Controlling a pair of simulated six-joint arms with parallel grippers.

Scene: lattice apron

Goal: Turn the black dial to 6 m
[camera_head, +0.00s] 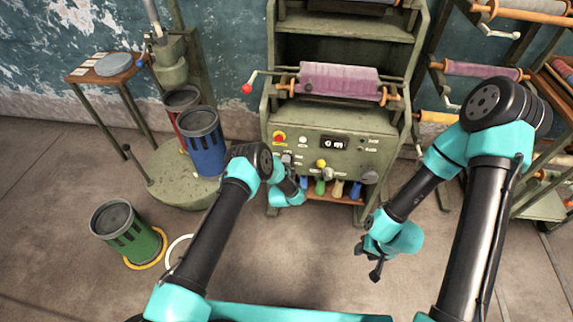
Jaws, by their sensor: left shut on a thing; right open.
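The green control panel (318,160) stands in the middle of the head view, and its small display (334,143) seems to read "0 m". My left gripper (287,166) is at the lower left of this panel, below the red button. It is shut on what seems to be the black dial, which is mostly hidden by the gripper and my wrist. My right gripper (374,264) is open and empty, held over the floor in front of the machine, away from the panel.
A red button (279,138) and a yellow knob (321,163) sit on the panel. A purple roll (338,82) with a crank lies above. Blue (205,150) and green (130,240) canisters stand left. Floor before the machine is clear.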

